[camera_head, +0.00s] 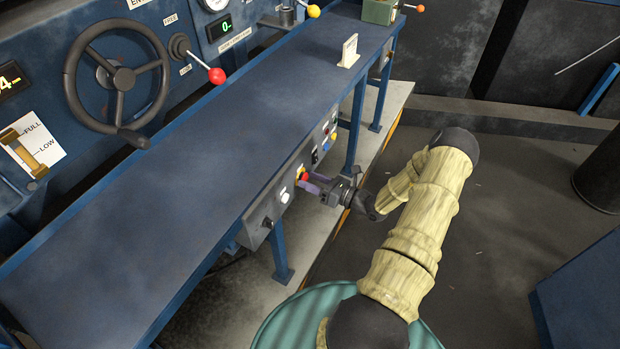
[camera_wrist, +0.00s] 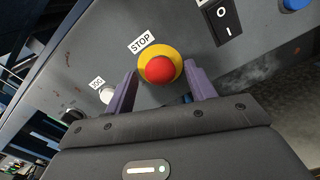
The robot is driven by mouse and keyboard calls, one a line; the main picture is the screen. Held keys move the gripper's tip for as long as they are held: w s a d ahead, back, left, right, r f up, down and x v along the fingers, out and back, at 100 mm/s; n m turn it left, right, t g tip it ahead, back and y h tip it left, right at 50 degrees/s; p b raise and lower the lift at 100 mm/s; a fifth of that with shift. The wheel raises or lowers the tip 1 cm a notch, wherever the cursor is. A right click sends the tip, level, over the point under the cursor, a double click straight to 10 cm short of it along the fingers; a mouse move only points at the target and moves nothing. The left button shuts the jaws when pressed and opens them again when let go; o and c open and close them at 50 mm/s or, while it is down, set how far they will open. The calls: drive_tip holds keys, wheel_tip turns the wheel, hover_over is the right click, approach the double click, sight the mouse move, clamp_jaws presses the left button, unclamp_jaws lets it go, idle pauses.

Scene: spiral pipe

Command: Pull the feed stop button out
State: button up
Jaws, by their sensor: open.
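The feed stop button (camera_wrist: 160,69) is a red mushroom cap on a yellow ring, under a STOP label, on the grey control panel (camera_wrist: 90,40) in the wrist view. In the head view the button (camera_head: 304,176) shows small on the panel below the blue bench top. My gripper (camera_wrist: 162,88) is open, with one purple finger on each side of the button. In the head view my gripper (camera_head: 312,183) reaches the panel from the right. Whether the fingers touch the button cannot be told.
A black rocker switch (camera_wrist: 223,20) and a blue button (camera_wrist: 294,4) sit right of the stop button, and a white button (camera_wrist: 107,95) sits left. The blue bench (camera_head: 200,160) overhangs the panel. A handwheel (camera_head: 118,80) and a red-knobbed lever (camera_head: 216,75) stand behind it.

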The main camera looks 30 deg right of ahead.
drive_tip(key=shift+w+a, duration=0.3)
drive_tip(key=shift+w, duration=0.15)
drive_tip(key=shift+c, duration=0.4)
clamp_jaws()
drive_tip(key=shift+s+d, duration=0.25)
drive_tip(key=shift+s, duration=0.15)
drive_tip(key=shift+o, duration=0.4)
unclamp_jaws()
